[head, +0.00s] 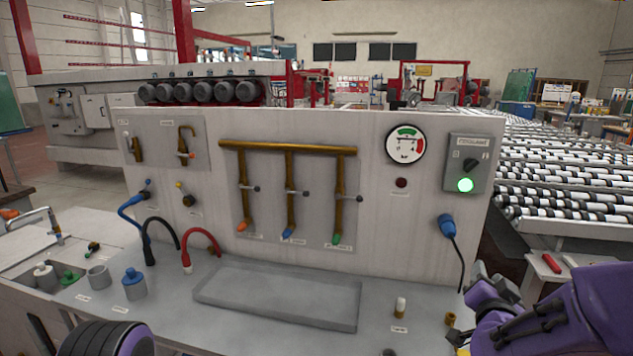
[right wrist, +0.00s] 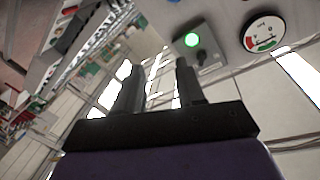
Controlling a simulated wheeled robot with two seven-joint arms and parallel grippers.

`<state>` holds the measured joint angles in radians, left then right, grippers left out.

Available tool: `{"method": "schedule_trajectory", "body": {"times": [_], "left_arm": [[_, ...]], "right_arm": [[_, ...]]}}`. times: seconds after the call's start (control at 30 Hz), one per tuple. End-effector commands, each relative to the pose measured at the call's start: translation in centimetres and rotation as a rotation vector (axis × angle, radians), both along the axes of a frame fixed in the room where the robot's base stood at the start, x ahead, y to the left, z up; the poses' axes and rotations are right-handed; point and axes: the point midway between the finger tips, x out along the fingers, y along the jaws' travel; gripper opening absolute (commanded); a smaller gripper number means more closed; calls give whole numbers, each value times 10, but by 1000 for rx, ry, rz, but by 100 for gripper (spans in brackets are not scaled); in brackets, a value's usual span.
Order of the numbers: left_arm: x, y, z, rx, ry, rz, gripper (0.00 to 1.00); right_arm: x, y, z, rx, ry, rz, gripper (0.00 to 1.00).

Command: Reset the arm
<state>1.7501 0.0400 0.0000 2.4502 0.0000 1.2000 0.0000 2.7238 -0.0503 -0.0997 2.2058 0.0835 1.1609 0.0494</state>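My right arm (head: 575,310) comes in from the lower right in the head view, in front of the panel's right end. My right gripper shows in the right wrist view (right wrist: 157,77) with its two dark fingers apart and nothing visible between them. It is apart from the coolant switch box (head: 468,164), which has a lit green button and also shows beyond the fingers in the wrist view (right wrist: 194,45). A purple and black part of my left arm (head: 108,338) shows at the lower left. My left gripper is out of view.
A grey panel (head: 300,120) carries brass pipes (head: 288,148), a round gauge (head: 405,144) and hoses. A shallow grey tray (head: 280,293) lies on the counter below. Roller conveyors (head: 560,175) stand behind right.

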Motion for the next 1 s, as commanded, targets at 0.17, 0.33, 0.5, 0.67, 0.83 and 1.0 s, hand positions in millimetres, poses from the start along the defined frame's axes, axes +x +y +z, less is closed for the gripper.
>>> {"method": "schedule_trajectory", "body": {"times": [0.17,0.33,0.5,0.67,0.83,1.0], "left_arm": [[0,0,-24,0,0,0,58],[0,0,-44,0,0,0,58],[0,0,-65,0,0,0,58],[0,0,-81,0,0,0,58],[0,0,-85,0,0,0,58],[0,0,-84,0,0,0,58]], "right_arm": [[-43,12,-148,6,276,32,38],[-120,25,-284,27,574,66,38],[-227,38,-395,67,878,89,38],[-317,45,-458,105,1103,87,38],[-358,46,-480,115,1200,80,38],[-360,46,-480,115,1205,80,38]]}}
